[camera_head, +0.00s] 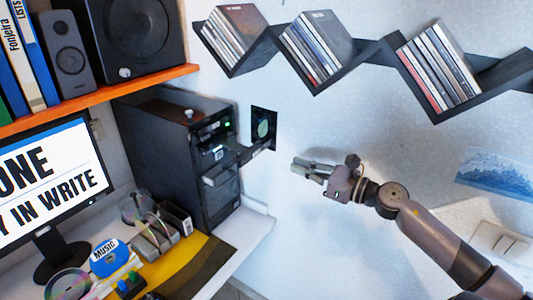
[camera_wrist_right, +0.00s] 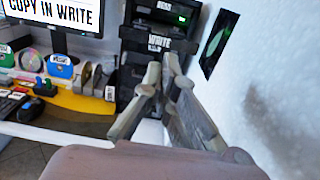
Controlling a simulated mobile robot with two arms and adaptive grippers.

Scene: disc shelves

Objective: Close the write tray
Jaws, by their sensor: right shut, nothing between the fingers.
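The black disc tower (camera_head: 165,150) stands on the desk, with its drive fronts facing right. A dark flat tray (camera_head: 254,152) sticks out from its front, below a small green light. In the right wrist view a front labelled WRITE (camera_wrist_right: 158,44) shows just beyond my fingertips. My right gripper (camera_head: 298,168) is shut and empty, to the right of the tray's outer end in the head view, apparently apart from it. In the wrist view its fingers (camera_wrist_right: 166,66) overlap the tower front, so contact cannot be told. My left gripper is not in view.
A grey block (camera_head: 216,176) juts from the tower lower down. A dark wall panel with a leaf picture (camera_head: 263,128) is close behind the tray. The desk (camera_head: 240,236) holds discs and holders at left. Zigzag disc shelves (camera_head: 375,52) hang above.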

